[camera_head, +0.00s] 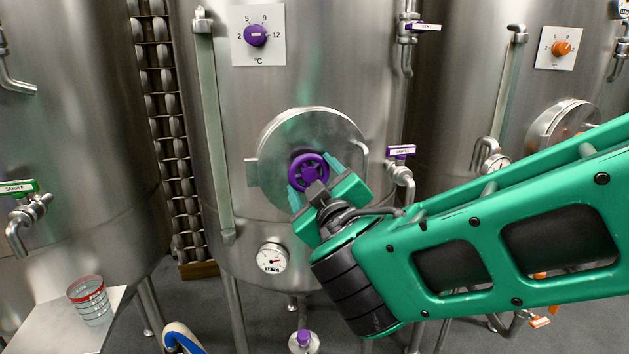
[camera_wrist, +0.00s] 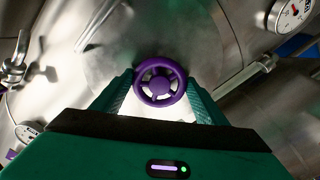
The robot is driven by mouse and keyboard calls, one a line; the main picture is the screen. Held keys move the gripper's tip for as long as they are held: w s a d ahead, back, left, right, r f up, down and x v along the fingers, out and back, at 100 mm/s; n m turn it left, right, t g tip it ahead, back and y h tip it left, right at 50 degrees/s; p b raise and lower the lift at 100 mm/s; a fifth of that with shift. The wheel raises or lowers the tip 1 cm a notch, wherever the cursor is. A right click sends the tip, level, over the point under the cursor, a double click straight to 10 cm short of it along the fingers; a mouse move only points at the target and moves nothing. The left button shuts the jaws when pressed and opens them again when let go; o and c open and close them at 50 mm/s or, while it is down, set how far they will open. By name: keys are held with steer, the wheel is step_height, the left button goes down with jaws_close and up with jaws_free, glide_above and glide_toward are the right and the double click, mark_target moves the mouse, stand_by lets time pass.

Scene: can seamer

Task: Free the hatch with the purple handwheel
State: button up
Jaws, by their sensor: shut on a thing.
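The purple handwheel (camera_head: 309,171) sits at the middle of the round steel hatch (camera_head: 296,123) on the centre tank. It also shows in the wrist view (camera_wrist: 160,80), where its rim and spokes lie between my two green fingers. My gripper (camera_head: 312,180) is shut on the handwheel, one finger on each side of the rim. The hatch lies flat against the tank wall in the head view. Part of its lower right is hidden behind my gripper.
A purple-handled sample tap (camera_head: 401,152) stands right of the hatch, and a gauge (camera_head: 271,258) sits below. A sight tube (camera_head: 214,130) runs on the left. A beaker (camera_head: 90,300) stands on a shelf (camera_head: 112,318) at lower left.

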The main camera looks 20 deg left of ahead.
steer(key=shift+w+d+n, duration=0.1)
steer(key=shift+d+n, duration=0.05)
steer(key=shift+n, duration=0.15)
steer(key=o, duration=1.1)
steer(key=v, duration=1)
steer(key=shift+s+d, duration=0.2)
steer(key=shift+s, duration=0.05)
